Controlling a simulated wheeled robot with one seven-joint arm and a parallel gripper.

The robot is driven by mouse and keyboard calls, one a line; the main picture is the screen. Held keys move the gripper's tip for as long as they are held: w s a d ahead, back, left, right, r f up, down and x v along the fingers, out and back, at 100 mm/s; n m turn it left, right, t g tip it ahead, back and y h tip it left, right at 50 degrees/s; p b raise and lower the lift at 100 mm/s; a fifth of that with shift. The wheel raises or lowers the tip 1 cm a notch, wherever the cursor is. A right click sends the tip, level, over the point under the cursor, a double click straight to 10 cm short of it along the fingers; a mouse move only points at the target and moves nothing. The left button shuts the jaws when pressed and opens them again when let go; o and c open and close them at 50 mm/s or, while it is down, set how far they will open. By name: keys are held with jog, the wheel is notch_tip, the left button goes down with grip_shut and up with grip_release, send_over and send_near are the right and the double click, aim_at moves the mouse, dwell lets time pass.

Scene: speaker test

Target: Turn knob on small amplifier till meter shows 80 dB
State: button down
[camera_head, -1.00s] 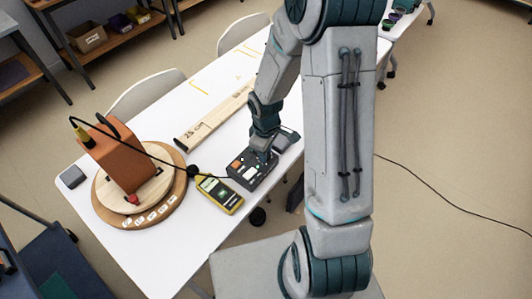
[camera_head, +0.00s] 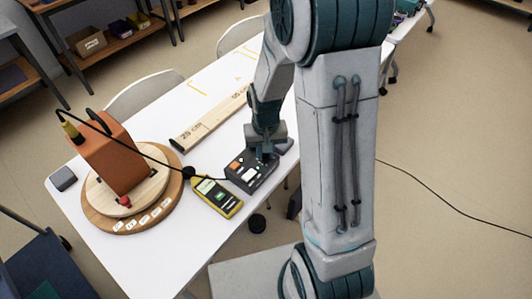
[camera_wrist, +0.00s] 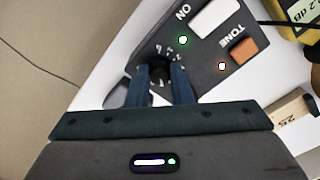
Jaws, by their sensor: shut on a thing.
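The small amplifier (camera_head: 241,176) is a dark box on the white table, with a white ON switch (camera_wrist: 216,18) and an orange TONE switch (camera_wrist: 243,49). Its black knob (camera_wrist: 161,69) sits within a ring of numbers. My gripper (camera_wrist: 160,76) is shut on the knob, one finger on each side; the fingers hide part of the dial. The head view shows my gripper (camera_head: 266,152) pointing down at the amplifier's far right end. The yellow meter (camera_head: 227,207) lies just left of the amplifier. In the wrist view its screen (camera_wrist: 301,11) is cut off; only ".2 dB" reads clearly.
An orange speaker (camera_head: 113,157) stands on a round wooden turntable (camera_head: 98,220) at the left, with a black cable running toward the amplifier. A wooden ruler bar (camera_head: 212,119) lies behind the amplifier. A small grey box (camera_head: 63,179) sits at the table's left edge.

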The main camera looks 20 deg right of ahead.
jog(key=m, duration=0.4)
jog(key=shift+w+r+m, duration=0.1)
jog(key=shift+w+m, duration=0.05)
jog(key=shift+m, duration=0.15)
jog(key=m, duration=0.4)
jog(key=shift+m, duration=0.3)
jog(key=c, duration=1.3)
grip_release()
notch_tip(320, 180, up, 14)
jog(key=shift+f+p, duration=0.15)
jog(key=shift+p, duration=0.55)
